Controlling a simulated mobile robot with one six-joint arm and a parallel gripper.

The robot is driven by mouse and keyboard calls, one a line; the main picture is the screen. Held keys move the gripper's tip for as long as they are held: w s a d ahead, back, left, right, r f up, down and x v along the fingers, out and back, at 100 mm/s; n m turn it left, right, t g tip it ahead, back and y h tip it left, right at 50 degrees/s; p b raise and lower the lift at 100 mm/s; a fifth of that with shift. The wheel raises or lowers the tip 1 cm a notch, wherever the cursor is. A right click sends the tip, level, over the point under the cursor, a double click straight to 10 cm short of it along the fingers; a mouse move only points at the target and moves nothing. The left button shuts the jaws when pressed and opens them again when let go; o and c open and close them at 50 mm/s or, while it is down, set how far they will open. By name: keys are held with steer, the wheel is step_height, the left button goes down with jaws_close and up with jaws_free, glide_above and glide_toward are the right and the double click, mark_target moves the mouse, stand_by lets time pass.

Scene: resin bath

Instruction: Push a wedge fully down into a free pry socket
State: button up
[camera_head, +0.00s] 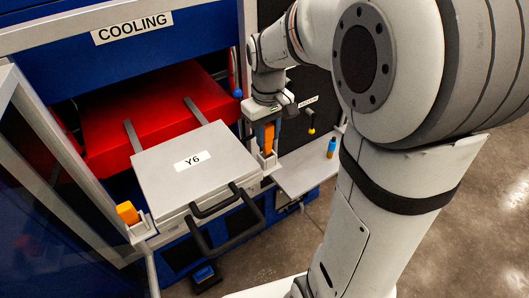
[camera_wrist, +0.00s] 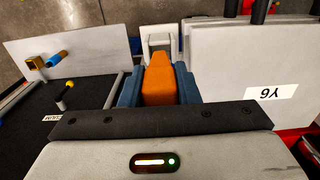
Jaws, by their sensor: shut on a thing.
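My gripper (camera_head: 268,128) points down at the right side of the grey Y6 mould (camera_head: 180,160). In the wrist view my gripper (camera_wrist: 159,88) is shut on an orange wedge (camera_wrist: 159,78), between its blue fingers. In the head view this wedge (camera_head: 269,138) is upright, its lower end at the right white pry socket (camera_head: 269,163). That socket also shows just beyond the wedge in the wrist view (camera_wrist: 158,32). How deep the wedge sits cannot be told. A second orange wedge (camera_head: 127,212) stands in the left pry socket (camera_head: 141,229), its top showing above it.
The mould has black handles (camera_head: 213,203) at its front and lies before a red block (camera_head: 150,105) under the COOLING sign (camera_head: 132,27). A grey side shelf (camera_head: 305,170) holds a blue and yellow item (camera_head: 331,147). Open floor lies in front.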

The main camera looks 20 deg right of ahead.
mark_target(268, 140)
steer(key=shift+f+b, duration=1.25)
steer(key=shift+f, duration=0.75)
steer(key=shift+s, duration=0.1)
steer(key=shift+f, duration=0.2)
steer(key=o, duration=1)
step_height(268, 140, up, 12)
steer(key=shift+r, duration=0.1)
steer(key=shift+s, duration=0.4)
steer(key=s+f+m+t, duration=0.1)
steer(key=s+f, duration=0.2)
steer(key=s, duration=0.1)
steer(key=s+f+m+t, duration=0.1)
steer(key=s+f, duration=0.2)
steer(key=s, duration=0.2)
steer(key=s+f+m+t, duration=0.1)
steer(key=s+f, duration=0.2)
steer(key=s, duration=0.1)
steer(key=shift+s+a+m, duration=0.2)
steer(key=shift+m, duration=0.2)
